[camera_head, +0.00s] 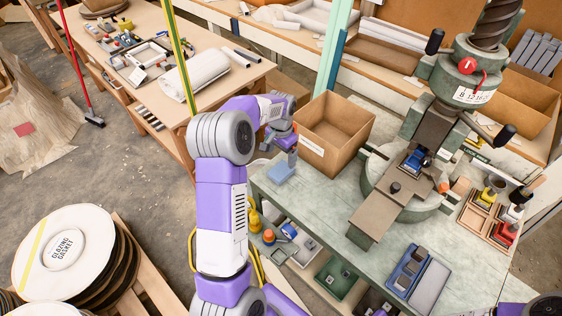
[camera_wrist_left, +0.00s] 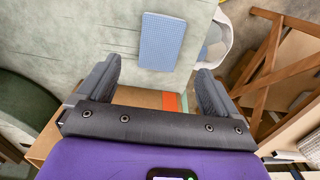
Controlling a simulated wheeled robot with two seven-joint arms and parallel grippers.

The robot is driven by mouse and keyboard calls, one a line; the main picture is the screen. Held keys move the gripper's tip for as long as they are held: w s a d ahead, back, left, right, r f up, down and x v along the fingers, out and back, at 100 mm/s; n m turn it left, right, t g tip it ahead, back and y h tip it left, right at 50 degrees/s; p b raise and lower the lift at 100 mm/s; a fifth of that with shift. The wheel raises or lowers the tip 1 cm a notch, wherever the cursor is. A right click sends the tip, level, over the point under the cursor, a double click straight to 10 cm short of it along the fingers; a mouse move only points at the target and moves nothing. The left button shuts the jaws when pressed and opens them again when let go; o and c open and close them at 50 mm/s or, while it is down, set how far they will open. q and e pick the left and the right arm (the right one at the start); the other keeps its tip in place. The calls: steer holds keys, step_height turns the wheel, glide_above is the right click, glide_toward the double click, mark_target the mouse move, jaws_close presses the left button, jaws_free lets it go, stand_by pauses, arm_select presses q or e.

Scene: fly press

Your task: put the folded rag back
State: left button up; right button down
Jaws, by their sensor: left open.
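The folded rag (camera_head: 281,173) is a flat light-blue rectangle on the grey-green bench top, close to the bench's left edge. It also shows in the left wrist view (camera_wrist_left: 162,41), lying flat ahead of the fingers. My left gripper (camera_head: 290,147) is above the bench, just behind the rag in the head view and beside the open cardboard box (camera_head: 335,135). In the left wrist view its two fingers (camera_wrist_left: 155,87) are wide apart with nothing between them. The rag is apart from both fingers. My right gripper is not in view.
The fly press (camera_head: 400,190) stands on the bench to the right. A yellow bottle (camera_head: 254,218) is near the left edge. A white, partly blue object (camera_wrist_left: 215,42) sits right of the rag in the wrist view.

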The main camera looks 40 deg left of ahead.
arm_select(q)
step_height(320, 180, up, 4)
steer(key=shift+r, duration=0.1)
steer(key=shift+s, duration=0.1)
stand_by(0.6)
